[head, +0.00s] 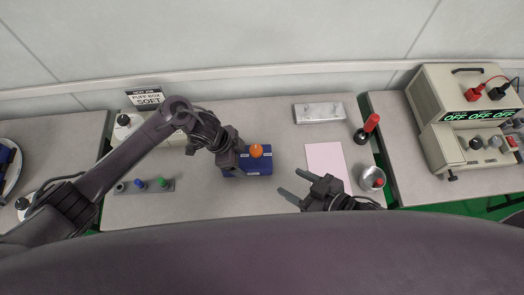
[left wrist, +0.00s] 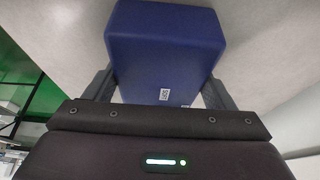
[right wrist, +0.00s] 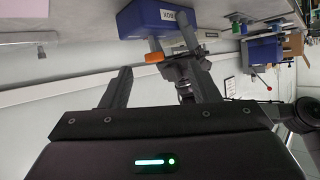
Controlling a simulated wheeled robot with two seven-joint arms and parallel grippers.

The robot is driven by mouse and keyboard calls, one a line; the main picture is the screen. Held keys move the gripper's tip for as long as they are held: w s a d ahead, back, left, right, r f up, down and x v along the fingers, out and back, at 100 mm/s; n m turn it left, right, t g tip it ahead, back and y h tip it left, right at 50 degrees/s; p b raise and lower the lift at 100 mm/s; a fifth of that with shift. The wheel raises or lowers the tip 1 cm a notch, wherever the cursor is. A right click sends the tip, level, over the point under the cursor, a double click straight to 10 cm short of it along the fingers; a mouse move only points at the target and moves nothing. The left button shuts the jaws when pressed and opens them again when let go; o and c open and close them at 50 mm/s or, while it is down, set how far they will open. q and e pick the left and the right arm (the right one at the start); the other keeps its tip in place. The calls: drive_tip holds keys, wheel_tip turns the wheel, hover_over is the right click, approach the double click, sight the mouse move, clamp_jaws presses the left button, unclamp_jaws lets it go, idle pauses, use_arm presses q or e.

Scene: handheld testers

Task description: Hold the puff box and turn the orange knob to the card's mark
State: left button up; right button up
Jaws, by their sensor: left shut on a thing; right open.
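The puff box is a blue block (head: 254,168) on the table in the head view, with an orange knob (head: 256,150) on its top. A card (head: 148,97) at the back left reads "PUFF BOX SOFT". My left gripper (head: 232,168) is shut on the left part of the box; the left wrist view shows the blue box (left wrist: 165,50) between its fingers. My right gripper (head: 291,187) is open and empty, to the right of the box and apart from it. In the right wrist view the box (right wrist: 160,18) and the orange knob (right wrist: 154,57) show beyond the open fingers.
A pink sheet (head: 326,165) lies right of the box, with a silver block (head: 319,112) behind it. A grey strip with blue and green knobs (head: 146,187) lies front left. A beige instrument (head: 460,110) stands on the right table.

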sight(258, 151)
drive_tip(key=shift+n+t, duration=0.4)
drive_tip(key=w+a, duration=0.2)
drive_tip(key=w, duration=0.1)
drive_tip(key=w+a+f, duration=0.1)
drive_tip(key=w+a, duration=0.2)
drive_tip(key=w+a+f, duration=0.1)
drive_tip(key=w+a, duration=0.1)
drive_tip(key=w, duration=0.2)
drive_tip(key=shift+w+a, duration=0.1)
drive_tip(key=shift+a, duration=0.3)
drive_tip(key=c, duration=1)
drive_tip(key=shift+y, duration=0.3)
